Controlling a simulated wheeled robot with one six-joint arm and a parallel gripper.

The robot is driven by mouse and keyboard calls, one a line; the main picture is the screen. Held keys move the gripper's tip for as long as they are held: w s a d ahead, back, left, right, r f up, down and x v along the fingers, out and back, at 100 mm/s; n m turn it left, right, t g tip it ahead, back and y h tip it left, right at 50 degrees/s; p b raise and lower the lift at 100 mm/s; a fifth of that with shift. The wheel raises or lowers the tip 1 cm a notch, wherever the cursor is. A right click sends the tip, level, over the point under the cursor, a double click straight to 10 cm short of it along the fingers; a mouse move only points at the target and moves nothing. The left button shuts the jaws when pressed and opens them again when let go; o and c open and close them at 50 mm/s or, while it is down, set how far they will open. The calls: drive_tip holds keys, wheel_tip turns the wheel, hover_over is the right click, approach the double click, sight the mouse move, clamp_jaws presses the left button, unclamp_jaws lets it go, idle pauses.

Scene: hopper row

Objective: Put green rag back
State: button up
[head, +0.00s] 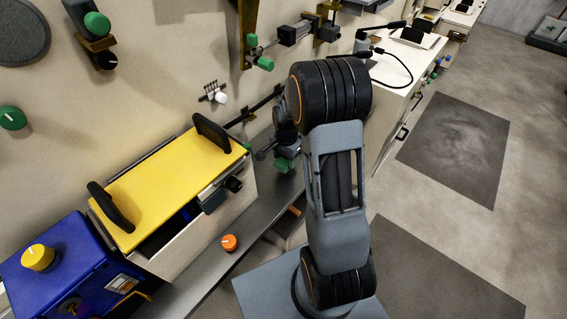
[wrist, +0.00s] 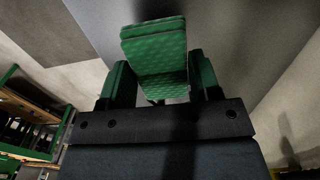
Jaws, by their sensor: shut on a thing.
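The green rag (wrist: 155,50) is a folded, textured green cloth in the wrist view. My gripper (wrist: 160,85) is shut on it, with a green finger on each side of the cloth. The rag sticks out beyond the fingers. In the head view my arm hides most of the gripper, and I cannot make out the rag there.
A box with a yellow lid (head: 168,188) and black handles stands on the grey ledge beside a blue box (head: 62,268). An orange knob (head: 229,242) is in front. Green-framed shelving (wrist: 30,120) shows at left in the wrist view. Floor at right is clear.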

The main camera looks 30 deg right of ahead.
sight(284, 158)
drive_tip(key=shift+w+a+f+p, duration=0.1)
drive_tip(key=shift+f+p, duration=0.05)
drive_tip(key=shift+f, duration=0.5)
drive_tip(key=shift+w+a+f+p, duration=0.1)
drive_tip(key=shift+f+p, duration=0.05)
drive_tip(key=shift+f, duration=1.05)
drive_tip(key=shift+f, duration=0.1)
drive_tip(key=shift+f, duration=0.15)
drive_tip(key=o, duration=1)
